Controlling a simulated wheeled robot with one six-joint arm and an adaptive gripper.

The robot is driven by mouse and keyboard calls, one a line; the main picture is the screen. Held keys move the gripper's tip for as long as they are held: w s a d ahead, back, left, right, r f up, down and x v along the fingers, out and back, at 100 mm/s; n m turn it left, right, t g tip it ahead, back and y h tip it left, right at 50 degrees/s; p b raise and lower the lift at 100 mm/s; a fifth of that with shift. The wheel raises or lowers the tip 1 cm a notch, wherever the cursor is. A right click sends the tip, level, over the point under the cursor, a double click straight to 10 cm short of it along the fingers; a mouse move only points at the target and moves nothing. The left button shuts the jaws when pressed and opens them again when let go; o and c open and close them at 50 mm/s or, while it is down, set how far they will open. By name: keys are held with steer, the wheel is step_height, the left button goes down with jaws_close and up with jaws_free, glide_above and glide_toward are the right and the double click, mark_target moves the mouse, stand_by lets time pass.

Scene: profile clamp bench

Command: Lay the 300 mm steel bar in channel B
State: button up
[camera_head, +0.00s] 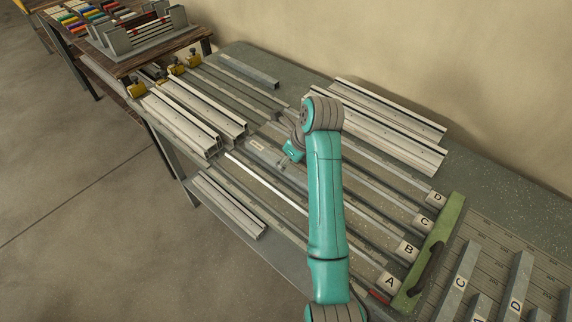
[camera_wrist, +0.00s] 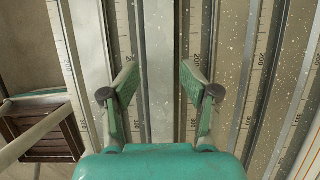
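My gripper (camera_head: 284,163) is over the middle of the channel bench, pointing down, and also shows in the wrist view (camera_wrist: 160,95). Its two fingers are spread apart. A plain grey steel strip (camera_wrist: 159,60) runs lengthwise below and between the fingers, with gaps on both sides; I cannot tell whether it is a loose bar or its length. Channel B's label (camera_head: 408,250) stands at the right end of its channel, between A (camera_head: 390,282) and C (camera_head: 425,222). My arm hides part of the channels. A bright narrow strip (camera_head: 265,181) lies along the near channels.
A green end stop (camera_head: 437,250) crosses the channel ends. A grey rack (camera_head: 500,262) with several bars stands at lower right.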

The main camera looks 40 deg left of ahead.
mark_target(294, 171)
steer(key=shift+v, duration=2.7)
